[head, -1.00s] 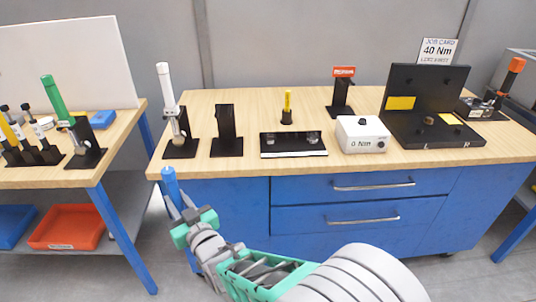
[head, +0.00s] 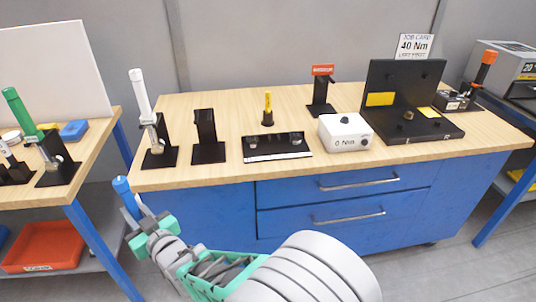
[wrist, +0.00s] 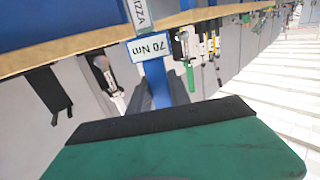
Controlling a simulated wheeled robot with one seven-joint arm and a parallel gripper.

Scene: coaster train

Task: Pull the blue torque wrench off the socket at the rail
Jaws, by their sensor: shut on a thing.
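The blue torque wrench, seen by its blue handle (head: 123,190), points up out of my gripper (head: 149,224) in the head view. My gripper is shut on it, in front of the bench's left front corner and apart from the bench. The wrench's lower end is hidden in the head view. A black fixture (head: 388,80) with yellow plates and a small brown round part (head: 408,115) stands at the bench's right; I cannot tell whether that part is the socket.
A white-handled wrench (head: 139,95) stands in a black holder on the bench (head: 225,178), beside an empty-looking black stand (head: 206,130). A white "0 Nm" box (head: 345,131) sits near the front edge. The left table holds a green-handled wrench (head: 20,112).

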